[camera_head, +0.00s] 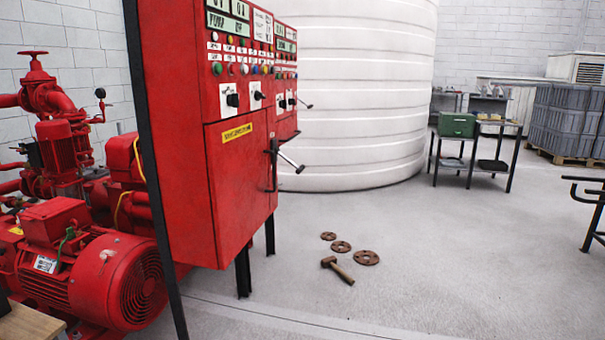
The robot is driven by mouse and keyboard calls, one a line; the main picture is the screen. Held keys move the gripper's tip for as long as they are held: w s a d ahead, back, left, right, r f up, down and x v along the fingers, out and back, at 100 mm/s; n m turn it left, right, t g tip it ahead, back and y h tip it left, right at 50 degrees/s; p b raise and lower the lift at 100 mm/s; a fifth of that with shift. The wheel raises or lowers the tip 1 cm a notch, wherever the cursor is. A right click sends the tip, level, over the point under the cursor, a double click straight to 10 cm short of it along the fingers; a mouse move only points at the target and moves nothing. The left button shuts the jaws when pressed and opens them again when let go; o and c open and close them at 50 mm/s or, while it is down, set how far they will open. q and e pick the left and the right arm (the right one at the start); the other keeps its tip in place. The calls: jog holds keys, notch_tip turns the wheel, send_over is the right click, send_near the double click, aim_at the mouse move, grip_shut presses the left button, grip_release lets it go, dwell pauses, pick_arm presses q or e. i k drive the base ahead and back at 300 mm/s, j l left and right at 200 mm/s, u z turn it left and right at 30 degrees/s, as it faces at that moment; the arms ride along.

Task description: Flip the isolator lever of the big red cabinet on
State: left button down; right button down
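The big red cabinet (190,165) stands on dark legs left of centre, seen at an angle. Its upper panel has displays, coloured buttons and black rotary switches on white plates. Lower down, right of a yellow label (238,132), an isolator lever (288,160) with a black mount and a pale bar sticks out from the front and slants down to the right. A second, smaller lever (304,103) sticks out higher, on the farther part of the panel. Neither of my grippers shows in this view.
Red pumps and a motor (105,280) crowd the left side. A hammer (337,269) and three rusty flanges (366,257) lie on the floor before the cabinet. A white tank (355,90) stands behind. The floor at centre right is clear up to a dark table (478,160).

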aim_at(300, 169)
jog(key=i+j+z, duration=0.1)
jog(key=z, duration=0.7)
jog(key=i+j+z, duration=0.15)
jog(key=j, duration=0.15)
jog(key=i+j+z, duration=0.15)
jog(key=j, duration=0.2)
jog(key=i+j+z, duration=0.15)
jog(key=j, duration=0.15)
jog(key=i+j+z, duration=0.15)
jog(key=j, duration=0.25)
jog(key=j+z, duration=0.15)
jog(key=j, duration=0.2)
jog(key=i+j, duration=0.1)
jog(key=j, duration=0.55)
jog(key=i, duration=0.05)
